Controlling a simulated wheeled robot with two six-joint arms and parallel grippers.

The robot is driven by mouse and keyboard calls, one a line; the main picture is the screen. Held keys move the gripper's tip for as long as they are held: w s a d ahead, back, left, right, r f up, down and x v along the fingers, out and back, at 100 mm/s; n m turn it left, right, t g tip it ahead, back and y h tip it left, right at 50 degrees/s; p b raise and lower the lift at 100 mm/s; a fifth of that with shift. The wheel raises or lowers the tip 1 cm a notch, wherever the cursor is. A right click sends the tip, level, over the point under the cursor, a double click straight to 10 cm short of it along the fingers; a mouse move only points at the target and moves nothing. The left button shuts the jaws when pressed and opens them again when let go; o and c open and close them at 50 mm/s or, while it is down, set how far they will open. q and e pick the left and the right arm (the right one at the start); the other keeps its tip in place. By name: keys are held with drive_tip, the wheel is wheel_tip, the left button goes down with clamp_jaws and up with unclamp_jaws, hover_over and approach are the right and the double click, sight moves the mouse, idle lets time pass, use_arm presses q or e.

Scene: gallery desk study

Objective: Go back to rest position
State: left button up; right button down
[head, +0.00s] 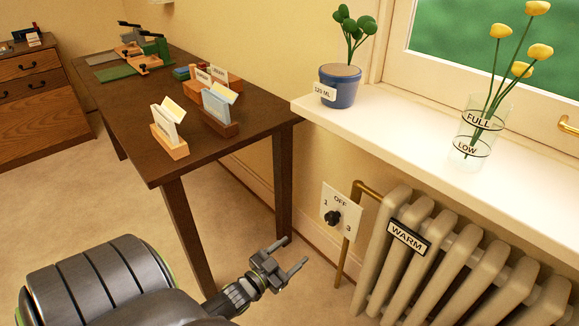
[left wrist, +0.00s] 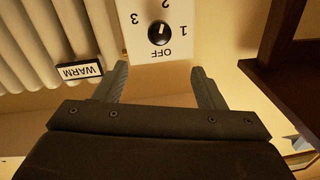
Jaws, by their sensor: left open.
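My left gripper (head: 296,256) is open and empty in the head view, in the air low in front of the desk's front leg and left of the radiator. In the left wrist view its two fingers (left wrist: 158,85) stand apart with nothing between them. Beyond them is the white dial plate (left wrist: 182,45) with a black knob (left wrist: 159,33), seen upside down. In the head view the knob (head: 333,217) sits on the wall, apart from the gripper. My right gripper does not show.
A radiator (head: 440,257) with a WARM tag (head: 408,237) stands at the right under a white sill (head: 420,139). The sill bears a blue plant pot (head: 340,87) and a glass (head: 469,133) with yellow flowers. The dark desk (head: 150,88) holds card holders.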

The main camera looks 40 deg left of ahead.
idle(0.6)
use_arm(q)
drive_tip(key=s+d+f+n+g+y, duration=0.15)
drive_tip(key=s+d+f+g, duration=0.25)
drive_tip(key=s+f+g, duration=0.4)
drive_tip(key=s+d+f+n+g, duration=0.2)
drive_tip(key=s+d+f+g, duration=0.3)
drive_tip(key=s+f, duration=0.55)
drive_tip(key=s+g+p, duration=0.4)
drive_tip(key=s+p, duration=1.2)
drive_tip(key=s, duration=0.1)
drive_tip(key=shift+s+a+p, duration=0.25)
drive_tip(key=shift+a+p, duration=0.1)
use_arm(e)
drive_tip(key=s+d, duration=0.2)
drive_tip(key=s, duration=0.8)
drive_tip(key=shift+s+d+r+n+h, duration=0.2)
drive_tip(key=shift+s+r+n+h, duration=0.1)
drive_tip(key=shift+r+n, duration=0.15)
use_arm(q)
drive_tip(key=shift+r+m, duration=0.1)
drive_tip(key=shift+m, duration=0.15)
